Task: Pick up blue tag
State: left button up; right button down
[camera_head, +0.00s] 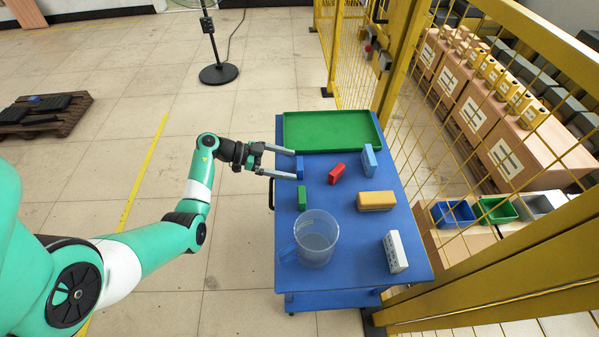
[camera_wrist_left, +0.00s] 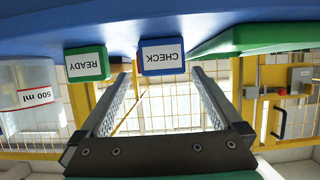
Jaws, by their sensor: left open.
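The blue tag (camera_head: 300,168) stands at the left edge of the blue table (camera_head: 350,285). In the left wrist view the blue tag (camera_wrist_left: 161,57), marked CHECK, appears upside down. My left gripper (camera_head: 296,164) is open and comes in level from the left, with one finger on each side of the blue tag. In the wrist view its fingertips (camera_wrist_left: 160,72) flank the tag, with visible gaps on both sides. Whether the tag lies between the tips or just beyond them is hard to tell. My right gripper is not in view.
A green tag (camera_head: 302,197), marked READY, stands close by, with a clear measuring jug (camera_head: 316,242) nearer. A red block (camera_head: 336,174), light blue block (camera_head: 369,160), yellow block (camera_head: 376,201) and white block (camera_head: 395,252) lie rightward. A green tray (camera_head: 335,130) is at the back.

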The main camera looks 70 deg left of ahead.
aim_at(309, 172)
pick_arm(q)
jog(key=shift+b+x, duration=0.3)
jog(key=shift+x, duration=0.65)
jog(key=shift+w+d+f, duration=0.1)
jog(key=shift+w, duration=0.25)
jog(key=shift+w+f, duration=0.1)
jog(key=shift+f, duration=0.1)
jog(key=b+x, duration=0.4)
jog(key=shift+f, duration=0.25)
jog(key=shift+w, duration=0.4)
jog(key=shift+r, duration=0.1)
jog(key=c, duration=1.3)
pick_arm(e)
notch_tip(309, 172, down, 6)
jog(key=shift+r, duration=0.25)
